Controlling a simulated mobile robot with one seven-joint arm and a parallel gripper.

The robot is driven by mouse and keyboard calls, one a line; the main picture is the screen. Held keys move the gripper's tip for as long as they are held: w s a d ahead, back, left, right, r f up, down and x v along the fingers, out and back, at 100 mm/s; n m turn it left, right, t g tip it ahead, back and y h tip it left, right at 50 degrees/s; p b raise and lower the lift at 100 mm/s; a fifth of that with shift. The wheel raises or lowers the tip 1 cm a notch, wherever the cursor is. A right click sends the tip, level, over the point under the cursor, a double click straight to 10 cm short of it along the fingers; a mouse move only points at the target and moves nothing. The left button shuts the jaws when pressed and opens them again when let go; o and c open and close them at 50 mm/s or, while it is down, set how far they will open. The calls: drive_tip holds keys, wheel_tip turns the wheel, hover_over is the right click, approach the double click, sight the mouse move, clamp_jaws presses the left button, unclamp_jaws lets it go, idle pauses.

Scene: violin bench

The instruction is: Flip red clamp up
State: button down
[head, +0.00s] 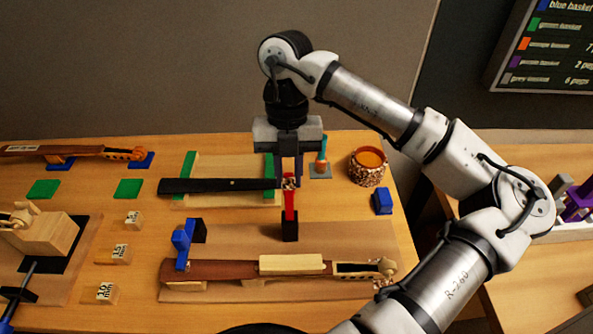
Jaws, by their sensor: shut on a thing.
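The red clamp (290,204) is a narrow red arm above a black base (290,230) on the brown board, behind the violin neck. Its red arm looks raised and roughly upright. My gripper (290,180) points down from above and is shut on the upper end of the red clamp. The fingers hide part of that end, where a small metallic piece shows.
A black fingerboard (215,187) ends right beside my fingers. A violin neck (215,271) lies in front, by a blue clamp (182,244). A copper-coloured bowl (367,167), teal-handled tool (321,160) and blue block (382,202) stand right.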

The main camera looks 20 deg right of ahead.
idle(0.3)
drive_tip(key=c, duration=1.3)
unclamp_jaws()
drive_tip(key=shift+w, duration=0.1)
drive_tip(key=b+v, duration=0.1)
drive_tip(key=v, duration=1.2)
drive_tip(key=shift+w+r+b, duration=0.25)
drive_tip(key=shift+r+b, duration=0.1)
